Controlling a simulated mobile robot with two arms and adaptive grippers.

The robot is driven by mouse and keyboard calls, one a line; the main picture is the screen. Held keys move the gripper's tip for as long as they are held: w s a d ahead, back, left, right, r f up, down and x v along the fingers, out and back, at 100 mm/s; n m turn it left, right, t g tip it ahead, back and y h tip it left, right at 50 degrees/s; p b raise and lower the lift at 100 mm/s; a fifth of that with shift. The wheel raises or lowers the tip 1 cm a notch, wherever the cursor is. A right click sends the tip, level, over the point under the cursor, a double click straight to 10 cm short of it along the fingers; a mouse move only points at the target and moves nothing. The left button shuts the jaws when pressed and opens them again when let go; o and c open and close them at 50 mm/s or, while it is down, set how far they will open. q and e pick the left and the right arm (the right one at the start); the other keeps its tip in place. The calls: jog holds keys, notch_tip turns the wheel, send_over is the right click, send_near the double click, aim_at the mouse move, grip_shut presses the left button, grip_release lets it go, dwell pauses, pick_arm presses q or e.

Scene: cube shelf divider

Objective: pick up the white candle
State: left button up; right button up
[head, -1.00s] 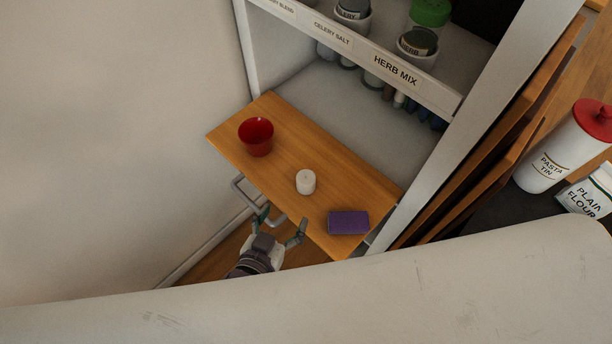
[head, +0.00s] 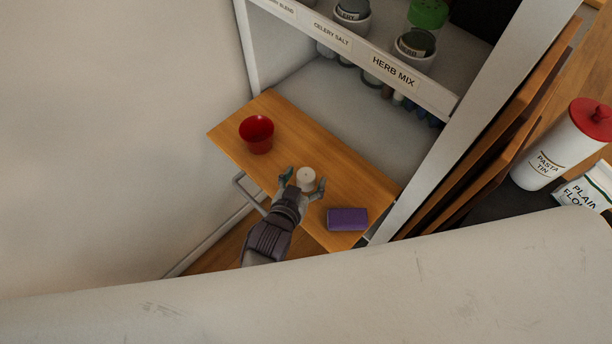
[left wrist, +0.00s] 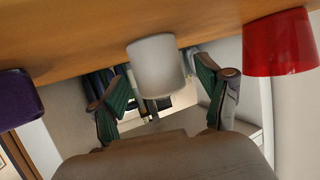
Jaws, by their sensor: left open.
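The white candle (head: 306,177) stands upright on a wooden board (head: 357,185) in front of the shelf. My left gripper (head: 304,182) is open, with its fingers on either side of the candle in the head view. In the left wrist view the candle (left wrist: 155,65) shows between and beyond the two open fingers (left wrist: 160,95), with a visible gap on both sides. The view appears upside down there, with the board (left wrist: 100,35) at the top. I cannot see my right gripper.
A red cup (head: 257,134) stands on the board left of the candle; a purple block (head: 347,219) lies to its right. Shelf jars stand above behind a labelled rail (head: 358,55). A pasta tin (head: 553,153) and flour bag (head: 588,190) stand at the right.

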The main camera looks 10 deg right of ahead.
pick_arm(q)
jog(key=shift+w+d+f, duration=0.15)
jog(key=shift+w+d, duration=0.05)
jog(key=shift+w, duration=0.1)
jog(key=shift+s, duration=0.1)
jog(key=shift+c, duration=0.4)
jog(key=c, duration=1.2)
